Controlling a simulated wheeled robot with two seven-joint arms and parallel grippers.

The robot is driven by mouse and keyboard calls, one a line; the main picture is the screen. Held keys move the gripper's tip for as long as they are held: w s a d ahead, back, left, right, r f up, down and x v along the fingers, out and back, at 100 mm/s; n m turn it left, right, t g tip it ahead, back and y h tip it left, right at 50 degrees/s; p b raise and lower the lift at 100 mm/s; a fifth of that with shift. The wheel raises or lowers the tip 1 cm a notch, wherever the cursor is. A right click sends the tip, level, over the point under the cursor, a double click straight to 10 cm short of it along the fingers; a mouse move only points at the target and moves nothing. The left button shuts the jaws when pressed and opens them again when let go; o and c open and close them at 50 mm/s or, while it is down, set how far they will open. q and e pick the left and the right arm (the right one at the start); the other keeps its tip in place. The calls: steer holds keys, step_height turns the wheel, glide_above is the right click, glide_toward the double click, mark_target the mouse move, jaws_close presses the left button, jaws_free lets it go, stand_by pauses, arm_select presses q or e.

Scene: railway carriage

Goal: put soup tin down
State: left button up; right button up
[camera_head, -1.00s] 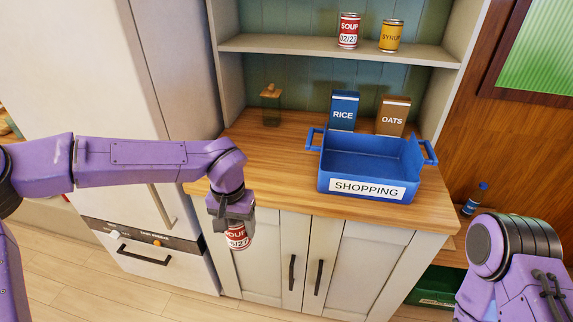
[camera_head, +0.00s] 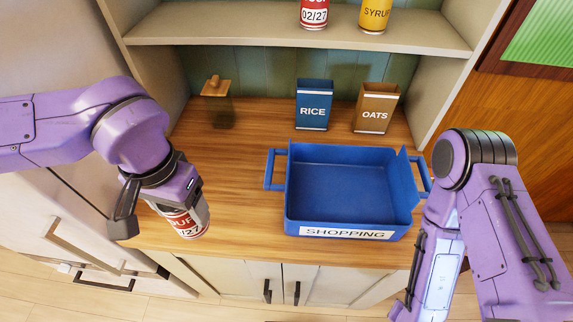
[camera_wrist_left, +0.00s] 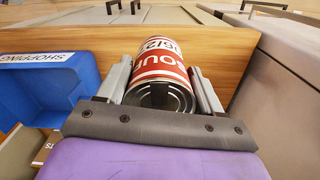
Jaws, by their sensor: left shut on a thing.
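A red and white soup tin (camera_head: 186,222) is in my left gripper (camera_head: 178,213), over the left front part of the wooden counter (camera_head: 235,215). In the left wrist view the tin (camera_wrist_left: 163,72) sits between the two fingers, which are shut on it. I cannot tell whether the tin touches the counter. The upper part of the tin is hidden by the gripper in the head view. My right arm shows at the right, but its gripper is not in view. Another soup tin (camera_head: 314,13) stands on the shelf above.
An empty blue shopping basket (camera_head: 347,232) stands on the counter right of my left gripper. A rice box (camera_head: 313,108), an oats box (camera_head: 375,110) and a glass jar (camera_head: 221,112) stand behind. A syrup tin (camera_head: 375,15) is on the shelf (camera_head: 240,28). Counter left of the basket is clear.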

arm_select(q)
steer(key=shift+r, duration=0.15)
steer(key=shift+s, duration=0.2)
steer(key=w, duration=0.1)
steer(key=w+f, duration=0.1)
steer(key=w, duration=0.1)
steer(key=shift+w+d+f+p, duration=0.1)
steer(key=shift+d+f+p, duration=0.1)
steer(key=shift+f+p, duration=0.2)
steer(key=w+f, duration=0.3)
steer(key=w+f+p, duration=0.1)
steer(key=w+f, duration=0.2)
steer(key=f, duration=0.1)
steer(key=w+d+f, duration=0.1)
steer(key=w+f, duration=0.2)
steer(key=shift+w+f, duration=0.25)
steer(key=shift+w, duration=0.15)
steer(key=shift+w+d+f, duration=0.1)
steer(key=shift+w+f, duration=0.1)
steer(key=shift+f, duration=0.15)
arm_select(e)
steer(key=shift+s+r, duration=0.25)
steer(key=shift+r, duration=0.95)
arm_select(q)
steer(key=shift+s, duration=0.25)
arm_select(e)
steer(key=shift+s+r, duration=0.1)
